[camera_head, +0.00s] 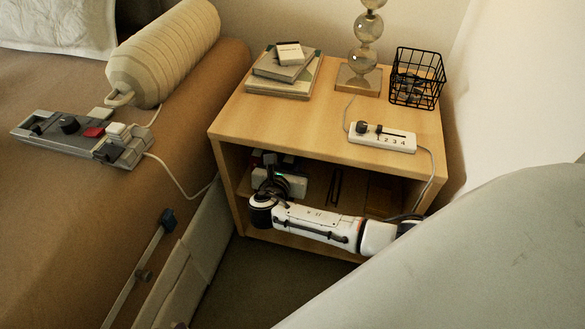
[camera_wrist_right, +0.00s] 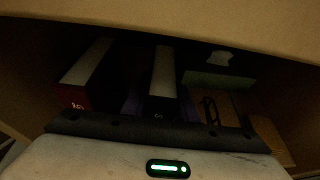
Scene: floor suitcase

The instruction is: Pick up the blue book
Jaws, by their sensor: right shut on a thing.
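My right arm reaches into the open shelf of the wooden nightstand (camera_head: 310,142), and my right gripper (camera_head: 268,166) is inside, partly hidden under the tabletop. In the dark right wrist view, a book with pale page edges and a dark bluish cover (camera_wrist_right: 163,80) stands in the middle, straight ahead of the gripper. I take it for the blue book, and my right gripper is shut on it; the fingertips are hard to make out. A book with a red spine (camera_wrist_right: 76,96) stands to its left, apart from it. My left gripper is not in view.
On the nightstand top are stacked books (camera_head: 284,74), a glass lamp (camera_head: 362,60), a black wire basket (camera_head: 417,80) and a white power strip (camera_head: 382,137). A greenish box (camera_wrist_right: 218,79) is in the shelf. The bed is at left; the shelf opening is tight around my arm.

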